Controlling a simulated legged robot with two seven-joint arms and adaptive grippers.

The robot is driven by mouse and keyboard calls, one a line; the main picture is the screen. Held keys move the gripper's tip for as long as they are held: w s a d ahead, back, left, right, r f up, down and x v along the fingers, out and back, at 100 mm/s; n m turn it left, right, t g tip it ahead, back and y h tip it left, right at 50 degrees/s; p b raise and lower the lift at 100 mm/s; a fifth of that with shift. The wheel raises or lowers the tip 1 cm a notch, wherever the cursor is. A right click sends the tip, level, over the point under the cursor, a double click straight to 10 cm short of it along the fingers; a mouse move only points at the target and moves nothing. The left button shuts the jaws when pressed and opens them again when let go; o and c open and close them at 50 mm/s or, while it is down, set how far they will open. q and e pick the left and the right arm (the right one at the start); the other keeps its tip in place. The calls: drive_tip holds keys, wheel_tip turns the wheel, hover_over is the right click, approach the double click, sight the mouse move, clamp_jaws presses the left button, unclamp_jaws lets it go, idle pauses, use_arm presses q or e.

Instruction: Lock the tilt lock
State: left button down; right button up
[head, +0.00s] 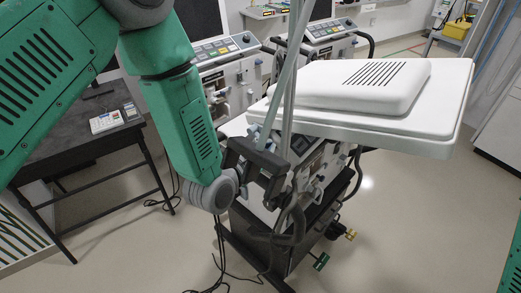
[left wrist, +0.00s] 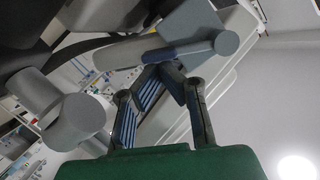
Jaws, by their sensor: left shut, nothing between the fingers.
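The ventilator (head: 300,170) stands on a dark cart in the middle of the head view, with a white hooded top. My left gripper (head: 272,172) is at its near left side, in front of the grey upright tubes. In the left wrist view, my left gripper's fingers (left wrist: 160,80) are shut with nothing between them. A grey cylindrical part (left wrist: 185,55) lies just beyond the fingertips; I cannot tell whether they touch. I cannot pick out the tilt lock for certain; my arm and gripper cover part of that side. My right gripper is not in view.
Two grey tubes (head: 288,85) rise beside the gripper. More ventilators (head: 225,70) stand behind. A dark table (head: 90,145) with a small device is at the left. Cables hang to the floor below the gripper. The floor (head: 420,225) at the right is clear.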

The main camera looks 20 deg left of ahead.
use_arm(q)
drive_tip(key=shift+w+d, duration=0.15)
drive_tip(key=shift+f, duration=0.1)
drive_tip(key=shift+a+f+m+b, duration=0.2)
drive_tip(key=shift+f+m+b, duration=0.2)
drive_tip(key=shift+f+b, duration=0.45)
